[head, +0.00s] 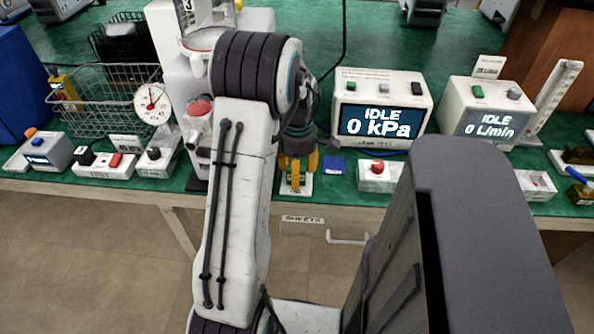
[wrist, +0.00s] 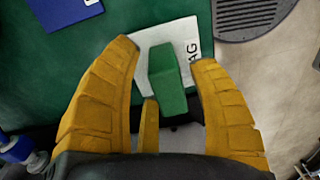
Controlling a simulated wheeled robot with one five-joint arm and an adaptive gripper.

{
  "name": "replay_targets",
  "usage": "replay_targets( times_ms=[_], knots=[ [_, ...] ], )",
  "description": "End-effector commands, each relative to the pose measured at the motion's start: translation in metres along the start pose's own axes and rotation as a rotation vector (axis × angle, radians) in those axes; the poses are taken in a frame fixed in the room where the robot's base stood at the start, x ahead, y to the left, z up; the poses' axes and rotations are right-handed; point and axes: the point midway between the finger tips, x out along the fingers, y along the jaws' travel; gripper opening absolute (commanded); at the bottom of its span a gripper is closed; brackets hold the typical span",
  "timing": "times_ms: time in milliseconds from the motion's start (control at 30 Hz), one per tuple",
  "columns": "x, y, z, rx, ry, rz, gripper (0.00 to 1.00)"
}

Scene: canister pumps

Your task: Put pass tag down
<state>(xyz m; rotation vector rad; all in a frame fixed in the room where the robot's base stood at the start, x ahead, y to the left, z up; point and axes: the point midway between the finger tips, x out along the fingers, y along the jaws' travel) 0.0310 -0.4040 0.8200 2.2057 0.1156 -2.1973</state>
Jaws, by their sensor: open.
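The pass tag is a white card (wrist: 189,35) with the letters "AG" showing and a green block (wrist: 166,78) standing on it. It appears to lie flat on the green bench top, close to the front edge. My gripper (wrist: 165,54) is open, with its yellow fingers on either side of the green block and gaps showing between. In the head view my gripper (head: 297,170) points down over the white card (head: 299,187), and the fingers hide most of it.
A small blue card (head: 333,165) lies just right of the tag. A box with a red button (head: 379,176) is farther right. The kPa display unit (head: 381,115) stands behind. A wire basket (head: 105,105) and dial gauge (head: 152,104) are left. A drawer handle (head: 348,238) is below.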

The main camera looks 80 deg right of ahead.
Motion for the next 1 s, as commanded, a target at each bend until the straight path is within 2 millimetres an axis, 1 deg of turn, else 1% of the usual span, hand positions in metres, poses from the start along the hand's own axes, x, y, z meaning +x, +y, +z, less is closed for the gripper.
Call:
replay_targets(
  times_ms=[167,500,633,800,1000],
  knots=[
    [-0.016,0.001,0.0,0.0,-0.001,0.004,0.54],
    [-0.075,0.001,0.0,0.0,-0.001,0.005,0.54],
    [-0.094,0.001,0.0,0.0,-0.001,0.004,0.54],
    [-0.111,0.001,-0.001,0.0,0.0,0.002,0.54],
    [-0.121,0.0,-0.001,0.0,0.0,0.001,0.54]
  ],
)
